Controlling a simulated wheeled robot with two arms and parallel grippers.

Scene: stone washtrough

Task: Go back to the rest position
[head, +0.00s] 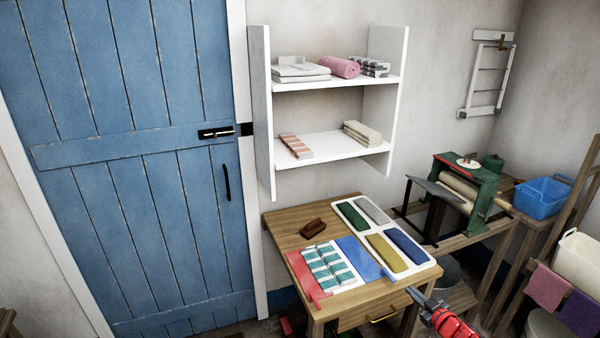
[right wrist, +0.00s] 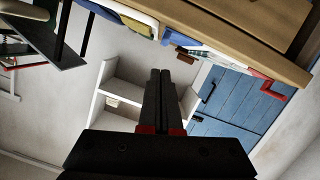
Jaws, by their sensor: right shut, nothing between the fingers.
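My right gripper (head: 418,298) shows at the lower right of the head view, in front of the table's right front corner. Its fingers are together with nothing between them; in the right wrist view the two dark fingers (right wrist: 160,100) lie side by side. My left gripper is in neither view.
A white wall shelf (head: 330,84) holds folded and rolled cloths above the table. A blue door (head: 130,150) stands at left. A green mangle (head: 468,185), a blue basket (head: 540,197) and a cream tub (head: 578,258) are at right. The table drawer has a brass handle (head: 381,315).

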